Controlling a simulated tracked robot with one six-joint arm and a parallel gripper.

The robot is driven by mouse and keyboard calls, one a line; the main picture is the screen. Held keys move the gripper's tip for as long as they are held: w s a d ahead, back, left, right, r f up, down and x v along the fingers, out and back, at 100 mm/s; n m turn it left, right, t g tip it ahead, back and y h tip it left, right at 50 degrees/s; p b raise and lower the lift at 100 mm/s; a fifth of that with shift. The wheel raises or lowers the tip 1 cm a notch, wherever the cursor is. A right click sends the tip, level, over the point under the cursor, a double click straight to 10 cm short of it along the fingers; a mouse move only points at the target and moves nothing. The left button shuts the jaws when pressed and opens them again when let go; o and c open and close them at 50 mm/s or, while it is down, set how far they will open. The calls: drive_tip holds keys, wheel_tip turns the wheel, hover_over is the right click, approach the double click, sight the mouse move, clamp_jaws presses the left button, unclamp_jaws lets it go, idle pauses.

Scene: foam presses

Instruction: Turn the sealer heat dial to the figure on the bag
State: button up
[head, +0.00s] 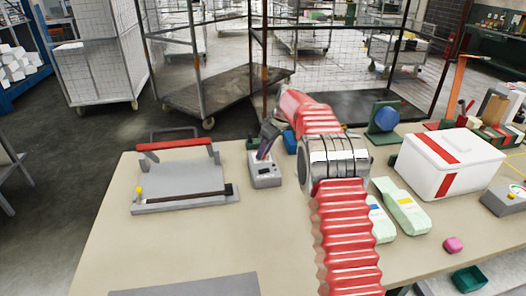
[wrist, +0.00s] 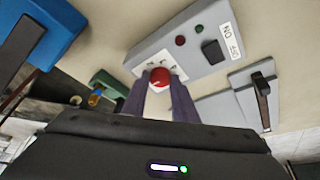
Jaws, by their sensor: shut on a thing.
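The control box (head: 265,172) is small and grey and stands on the table, right of the heat sealer (head: 185,178) with its red-handled bar. My gripper (wrist: 158,86) is shut on the red dial, one dark finger on each side. In the head view my gripper (head: 266,150) is at the box and hides the dial. Two pale green bags (head: 404,207) lie right of my arm; no figure is readable on them.
A white box with red stripes (head: 450,165) stands at the right. A blue round thing on a green stand (head: 386,117) is behind my arm. The table between sealer and front edge is mostly clear.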

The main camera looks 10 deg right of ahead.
drive_tip(key=shift+a, duration=0.15)
drive_tip(key=shift+m, duration=0.5)
drive_tip(key=m+t+h, duration=0.1)
drive_tip(key=m, duration=0.2)
drive_tip(key=shift+s+m, duration=0.1)
drive_tip(key=shift+m, duration=0.2)
drive_tip(key=m, duration=0.1)
drive_tip(key=m+h, duration=0.2)
drive_tip(key=m, duration=0.1)
drive_tip(key=shift+a, duration=0.25)
drive_tip(key=m, duration=0.1)
drive_tip(key=m+h, duration=0.1)
drive_tip(key=m, duration=0.1)
drive_tip(key=m+h, duration=0.1)
drive_tip(key=m, duration=0.1)
drive_tip(key=shift+a, duration=0.25)
drive_tip(key=shift+a+m+g+h, duration=0.1)
drive_tip(key=shift+m+g+h, duration=0.2)
drive_tip(key=shift+m, duration=0.75)
drive_tip(key=shift+a+m+g+h, duration=0.1)
drive_tip(key=shift+m+g+h, duration=0.15)
drive_tip(key=shift+m, duration=0.8)
